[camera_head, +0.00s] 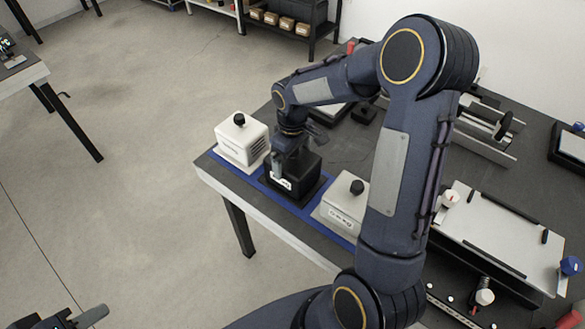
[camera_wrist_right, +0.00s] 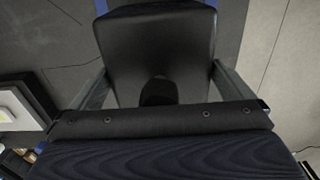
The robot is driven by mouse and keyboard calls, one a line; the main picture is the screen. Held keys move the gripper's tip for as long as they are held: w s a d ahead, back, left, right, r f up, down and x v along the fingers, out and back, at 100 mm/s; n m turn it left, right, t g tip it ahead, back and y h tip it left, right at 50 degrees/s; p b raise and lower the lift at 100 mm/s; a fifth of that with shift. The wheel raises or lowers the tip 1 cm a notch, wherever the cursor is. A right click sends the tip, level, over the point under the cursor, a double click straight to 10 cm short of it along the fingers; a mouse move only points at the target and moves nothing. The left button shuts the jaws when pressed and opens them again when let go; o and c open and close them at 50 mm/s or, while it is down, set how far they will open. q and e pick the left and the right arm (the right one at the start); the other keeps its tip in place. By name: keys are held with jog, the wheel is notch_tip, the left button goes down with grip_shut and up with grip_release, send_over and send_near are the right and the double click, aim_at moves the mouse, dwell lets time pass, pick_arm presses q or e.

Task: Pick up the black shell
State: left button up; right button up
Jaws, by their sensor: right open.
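The black shell (camera_head: 301,177) stands on a blue strip (camera_head: 238,176) near the table's front left edge, between two white shells. It has a pale label on its front. In the right wrist view the black shell (camera_wrist_right: 155,48) fills the middle, with its dark knob (camera_wrist_right: 158,92) close to the palm. My right gripper (camera_head: 294,152) is directly over it, pointing down. Its open fingers (camera_wrist_right: 163,85) lie on either side of the shell's top; I cannot tell whether they touch it. My left gripper (camera_head: 78,319) is only partly visible at the bottom left, away from the table.
White shells with black knobs stand to the left (camera_head: 240,146) and right (camera_head: 341,205) of the black shell; my right arm partly covers the right one. A metal fixture (camera_head: 488,128) and a plate-topped fixture (camera_head: 497,232) occupy the table's right side.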

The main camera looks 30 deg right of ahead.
jog(key=c, duration=1.6)
jog(key=shift+w+r, duration=0.1)
jog(key=shift+r, duration=0.05)
jog(key=shift+c, duration=0.4)
